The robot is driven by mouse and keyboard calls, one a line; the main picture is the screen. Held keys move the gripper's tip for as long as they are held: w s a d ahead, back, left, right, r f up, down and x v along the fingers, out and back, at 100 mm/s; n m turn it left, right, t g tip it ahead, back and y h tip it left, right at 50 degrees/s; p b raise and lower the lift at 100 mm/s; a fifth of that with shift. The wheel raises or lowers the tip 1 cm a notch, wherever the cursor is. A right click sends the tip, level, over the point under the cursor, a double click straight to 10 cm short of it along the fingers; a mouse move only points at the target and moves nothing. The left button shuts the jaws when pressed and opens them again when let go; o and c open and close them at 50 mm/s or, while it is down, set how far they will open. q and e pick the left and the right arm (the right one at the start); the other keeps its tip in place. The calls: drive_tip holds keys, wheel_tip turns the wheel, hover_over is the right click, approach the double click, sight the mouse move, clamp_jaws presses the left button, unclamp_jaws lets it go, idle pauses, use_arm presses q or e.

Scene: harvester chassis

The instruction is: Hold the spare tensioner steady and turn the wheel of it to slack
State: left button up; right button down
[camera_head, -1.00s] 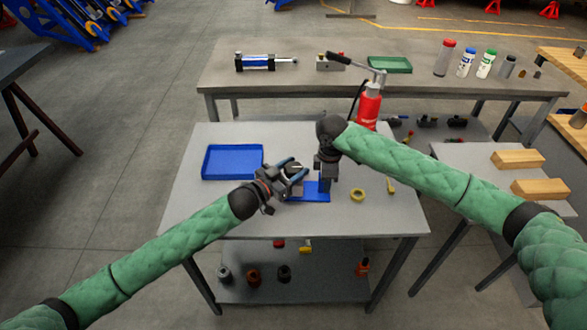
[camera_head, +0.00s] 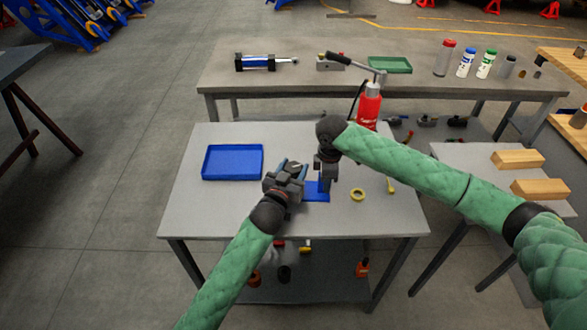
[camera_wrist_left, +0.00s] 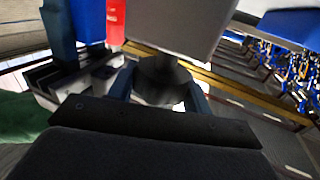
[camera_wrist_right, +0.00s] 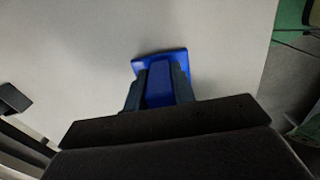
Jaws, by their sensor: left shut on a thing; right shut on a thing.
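The spare tensioner has a blue base plate (camera_head: 316,193) standing on the near grey table. In the right wrist view its blue upright (camera_wrist_right: 159,85) sits between the fingers of my right gripper (camera_wrist_right: 158,92), which is shut on it from above. My left gripper (camera_head: 291,170) is just left of the upright in the head view. In the left wrist view its fingers (camera_wrist_left: 162,92) are shut on a dark rounded part (camera_wrist_left: 158,72), apparently the wheel. The wheel's turn angle cannot be read, and the grippers hide much of the tensioner in the head view.
A blue tray (camera_head: 232,177) lies left of the grippers. A yellow ring (camera_head: 358,195) and a small yellow-ended part (camera_head: 390,186) lie to the right. A red bottle-like body (camera_head: 369,105) stands behind my right wrist. The table's front left is clear.

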use_arm(q)
drive_tip(key=shift+d+r+n+t+y, duration=0.2)
drive_tip(key=shift+r+n+t+y, duration=0.15)
drive_tip(key=shift+n+y, duration=0.5)
drive_tip(key=shift+a+f+n+y, duration=0.15)
drive_tip(key=shift+f+n+y, duration=0.1)
drive_tip(key=shift+y, duration=0.5)
drive_tip(key=o, duration=1)
drive_tip(key=shift+s, duration=0.1)
drive_tip(key=shift+f, duration=0.1)
drive_tip(key=s, duration=0.4)
drive_tip(key=s+a, duration=0.1)
drive_tip(key=s, duration=0.3)
drive_tip(key=s+a, duration=0.1)
drive_tip(key=s, duration=0.2)
drive_tip(key=shift+s+a, duration=0.1)
drive_tip(key=shift+s, duration=0.3)
